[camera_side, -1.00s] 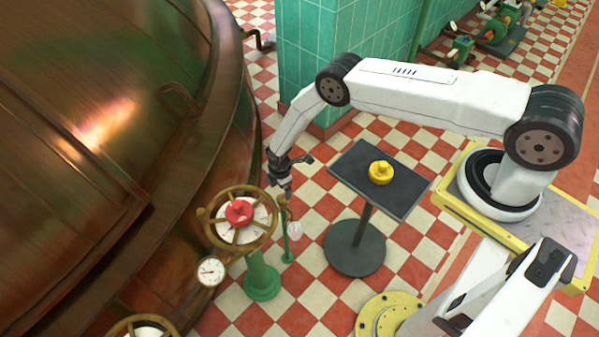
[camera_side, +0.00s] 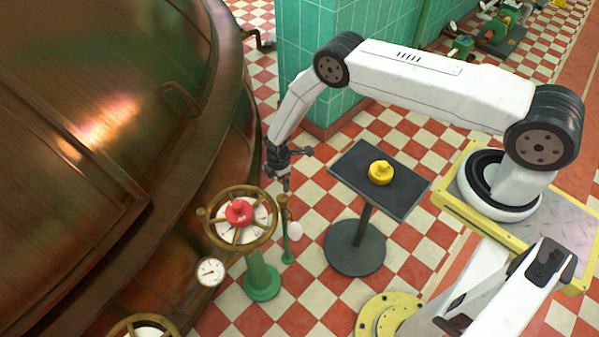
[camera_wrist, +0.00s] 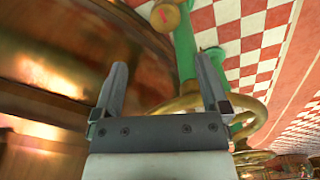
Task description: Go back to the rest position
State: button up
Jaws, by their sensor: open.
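My gripper (camera_side: 286,184) hangs pointing down, open and empty, just above and right of the brass handwheel (camera_side: 211,226) in the side view. The handwheel has a red hub (camera_side: 239,212) and sits on a green stand (camera_side: 262,278). In the wrist view my gripper (camera_wrist: 160,62) shows two spread fingers with nothing between them. Part of the brass wheel rim (camera_wrist: 256,115) curves behind and right of the right finger there.
The large copper kettle (camera_side: 90,130) fills the left. A dark pedestal table (camera_side: 350,165) holding a yellow object (camera_side: 381,173) stands right of my gripper. A green-tiled pillar (camera_side: 310,50) is behind my arm. A round gauge (camera_side: 210,271) sits below the wheel.

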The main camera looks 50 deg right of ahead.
jog(key=s+d+r+m, duration=0.1)
jog(key=r+m, duration=0.1)
jog(key=r, duration=0.7)
jog(key=s+d+r+m+t, duration=0.1)
jog(key=r+m, duration=0.2)
jog(key=r, duration=0.5)
jog(key=s+d+r+m, duration=0.1)
jog(key=r+m, duration=0.1)
jog(key=r, duration=0.7)
jog(key=s+d+r+m+t, duration=0.1)
jog(key=s+d+r+m, duration=0.1)
jog(key=s+r+m, duration=0.5)
jog(key=s+r, duration=0.5)
jog(key=s, duration=0.4)
jog(key=shift+s+d+r+m, duration=0.2)
jog(key=shift+s+r+m, duration=0.1)
jog(key=shift+r, duration=0.1)
